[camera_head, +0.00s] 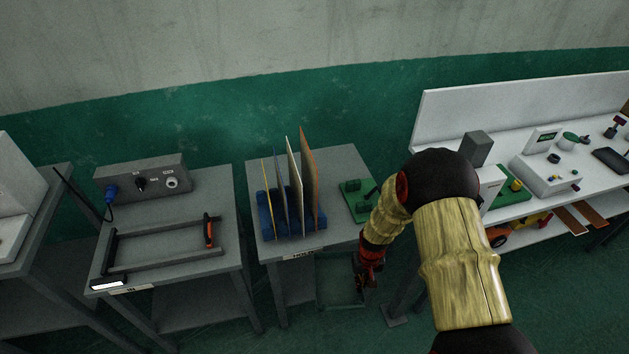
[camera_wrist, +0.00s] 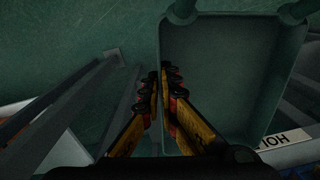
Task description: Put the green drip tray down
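The green drip tray (camera_head: 340,297) shows in the head view as a dark, shallow rectangle in front of the middle table. In the wrist view the tray (camera_wrist: 235,75) fills the right half, with its open inside facing the camera. My gripper (camera_head: 368,268) is at the tray's right side in the head view. In the wrist view the fingers (camera_wrist: 160,88) close on either side of the tray's near-left wall. The tray covers part of a table-edge label. Its underside is hidden, and whether it touches anything below is unclear.
The middle table (camera_head: 335,162) bears a blue rack (camera_head: 266,222) with upright panels and a green block (camera_head: 357,205). The left table (camera_head: 225,255) bears a grey control box (camera_head: 142,180) and a frame with an orange-handled tool (camera_head: 209,232). A white workbench (camera_head: 435,115) stands right.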

